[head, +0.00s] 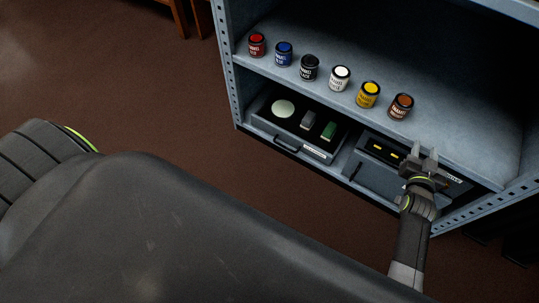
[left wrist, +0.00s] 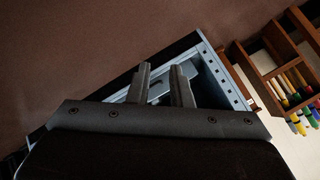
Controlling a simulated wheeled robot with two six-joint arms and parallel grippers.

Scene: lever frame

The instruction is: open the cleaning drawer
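Two grey drawers sit side by side in the bottom of a blue-grey shelf unit in the head view. The left drawer (head: 318,153) has a dark handle (head: 286,145) and a pale label too small to read. A pale round disc (head: 283,107), a grey block (head: 308,119) and a green block (head: 329,130) show inside it. The right drawer (head: 376,180) holds yellow-marked items. My right gripper (head: 424,155) is open and empty in front of the right drawer's right part. My left gripper (left wrist: 161,82) is open in the left wrist view, with a grey-blue front beyond its fingers.
Several paint cans (head: 340,78) stand in a row on the shelf above the drawers. A perforated upright (head: 229,75) bounds the unit at left. Brown floor (head: 160,100) lies clear in front. A wooden rack (left wrist: 275,60) with coloured items shows at right in the left wrist view.

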